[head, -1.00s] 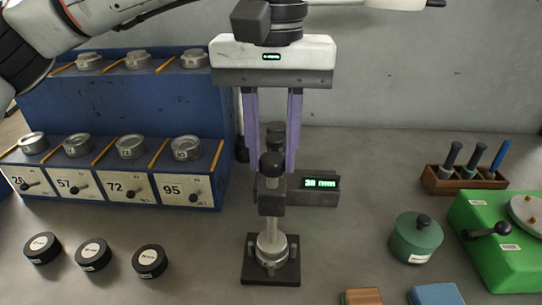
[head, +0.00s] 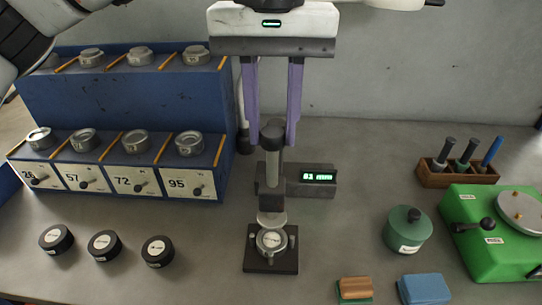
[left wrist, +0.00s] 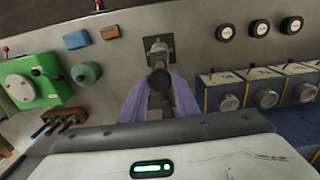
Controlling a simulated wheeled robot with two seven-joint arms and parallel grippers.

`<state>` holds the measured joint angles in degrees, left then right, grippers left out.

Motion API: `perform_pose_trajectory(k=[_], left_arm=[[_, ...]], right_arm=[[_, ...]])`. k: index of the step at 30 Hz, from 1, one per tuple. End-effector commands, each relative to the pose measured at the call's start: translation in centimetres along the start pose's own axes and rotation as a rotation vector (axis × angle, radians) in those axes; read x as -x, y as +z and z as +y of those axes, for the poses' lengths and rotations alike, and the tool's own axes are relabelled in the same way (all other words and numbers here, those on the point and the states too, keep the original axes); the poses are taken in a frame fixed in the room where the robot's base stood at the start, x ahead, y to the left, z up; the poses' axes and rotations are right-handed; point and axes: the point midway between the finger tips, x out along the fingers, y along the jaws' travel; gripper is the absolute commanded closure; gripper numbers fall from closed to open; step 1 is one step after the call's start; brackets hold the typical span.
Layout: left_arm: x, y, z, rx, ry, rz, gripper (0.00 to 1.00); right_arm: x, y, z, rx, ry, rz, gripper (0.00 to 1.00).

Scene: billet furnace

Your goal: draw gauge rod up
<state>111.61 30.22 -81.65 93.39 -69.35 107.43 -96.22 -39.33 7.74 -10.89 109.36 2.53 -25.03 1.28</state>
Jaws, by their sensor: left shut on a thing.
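The gauge stands in the middle of the bench. Its rod (head: 273,172) is upright, with a dark round knob (head: 272,132) on top and a wider foot at its lower end. The foot is above a pale disc (head: 271,241) on the dark square base (head: 257,263). The gauge's green display (head: 318,177) seems to read 81 mm. My left gripper (head: 271,139) points down from above, its purple fingers shut on the knob. The left wrist view also shows these fingers (left wrist: 160,92) on both sides of the knob (left wrist: 159,79). My right gripper is not seen.
Left is a blue rack (head: 120,105) with metal pieces and numbered drawers. Several black discs (head: 105,245) lie before it. Right are a green lidded pot (head: 407,230), a green device (head: 497,235), a wooden tool holder (head: 459,174) and two blocks (head: 425,289).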

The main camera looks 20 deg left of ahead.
Motion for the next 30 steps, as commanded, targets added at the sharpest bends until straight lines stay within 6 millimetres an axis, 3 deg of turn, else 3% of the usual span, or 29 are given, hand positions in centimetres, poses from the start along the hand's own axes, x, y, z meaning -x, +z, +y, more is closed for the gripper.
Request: perform_pose_trajectory(k=[15, 16, 18, 30], left_arm=[[2.7, -0.1, 0.0, 0.001, 0.003, 0.003, 0.87], [2.6, -0.1, 0.0, 0.002, 0.002, 0.002, 0.67], [2.5, -0.1, 0.0, 0.001, 0.002, 0.002, 0.55], [3.0, 0.0, 0.0, 0.001, 0.001, 0.001, 0.53]], right_arm=[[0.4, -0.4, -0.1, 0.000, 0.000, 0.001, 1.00], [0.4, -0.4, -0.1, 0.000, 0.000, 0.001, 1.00], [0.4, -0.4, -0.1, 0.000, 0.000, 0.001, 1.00], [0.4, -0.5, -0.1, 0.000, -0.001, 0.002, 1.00]])
